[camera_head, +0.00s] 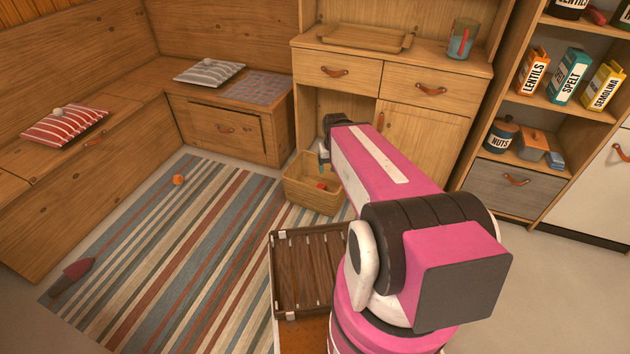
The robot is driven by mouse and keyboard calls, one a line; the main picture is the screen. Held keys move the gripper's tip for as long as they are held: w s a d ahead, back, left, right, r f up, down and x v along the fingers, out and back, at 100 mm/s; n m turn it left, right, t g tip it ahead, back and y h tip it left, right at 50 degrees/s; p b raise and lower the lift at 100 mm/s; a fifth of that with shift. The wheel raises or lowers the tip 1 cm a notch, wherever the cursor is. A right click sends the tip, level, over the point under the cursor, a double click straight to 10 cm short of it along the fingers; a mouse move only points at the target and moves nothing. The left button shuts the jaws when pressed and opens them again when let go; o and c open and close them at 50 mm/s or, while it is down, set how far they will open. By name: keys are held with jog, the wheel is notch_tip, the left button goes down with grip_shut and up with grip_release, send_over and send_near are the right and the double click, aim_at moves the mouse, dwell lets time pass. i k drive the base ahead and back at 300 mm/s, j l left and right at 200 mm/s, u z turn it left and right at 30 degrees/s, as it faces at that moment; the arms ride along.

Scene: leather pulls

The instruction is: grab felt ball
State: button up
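A small orange ball (178,180) lies on the striped rug, left of centre and near the bench; it looks like the felt ball. A small pale round thing (57,112) sits on the red striped cushion, and another (213,65) sits on the grey striped cushion; I cannot tell what they are made of. My gripper (323,156) is at the far end of my pink arm, above the wicker basket and well to the right of the orange ball. Its fingers are mostly hidden, so its opening does not show clearly.
The wicker basket (314,192) stands on the floor before the cabinet (420,125) and holds something red. A dark slipper-like thing (72,276) lies at the rug's left edge. A wooden bench (95,150) borders the left. The rug's middle (190,250) is clear.

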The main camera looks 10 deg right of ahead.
aim_at(178, 180)
jog(key=u, duration=1.25)
jog(key=i+j+z, duration=0.35)
jog(key=i, duration=0.2)
jog(key=i+j+z, duration=0.3)
jog(key=i+j, duration=0.2)
jog(key=i+j+z, duration=0.35)
jog(key=j, duration=0.45)
jog(key=i+l, duration=0.05)
